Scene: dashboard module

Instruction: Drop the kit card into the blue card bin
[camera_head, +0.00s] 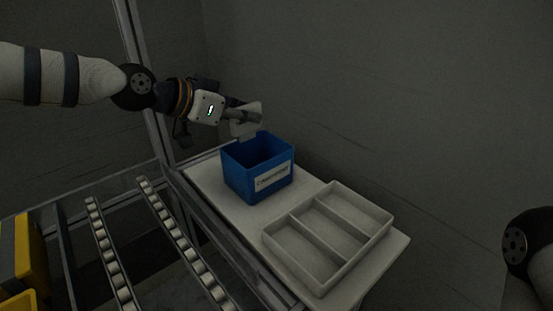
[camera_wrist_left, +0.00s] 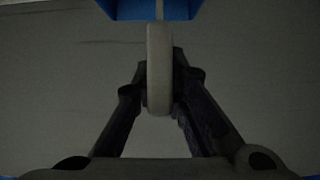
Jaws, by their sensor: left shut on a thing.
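The kit card (camera_head: 248,128) is a pale grey piece held up over the back left rim of the blue card bin. In the left wrist view the card (camera_wrist_left: 159,65) shows edge-on as a pale upright strip between the fingers. My left gripper (camera_head: 242,117) is shut on it; its two fingers (camera_wrist_left: 160,95) also show in the wrist view. The blue card bin (camera_head: 241,178) stands upright on the table with a white label on its front. Its blue edge (camera_wrist_left: 112,8) shows at the top of the wrist view. I cannot tell whether the card touches the rim.
A pale tray (camera_head: 365,245) with three compartments lies on the white table (camera_head: 207,178), right of the bin. A roller conveyor (camera_head: 172,228) runs at the lower left, with yellow bins (camera_head: 30,255) beyond it. A grey wall stands behind. Part of my right arm shows at the right edge.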

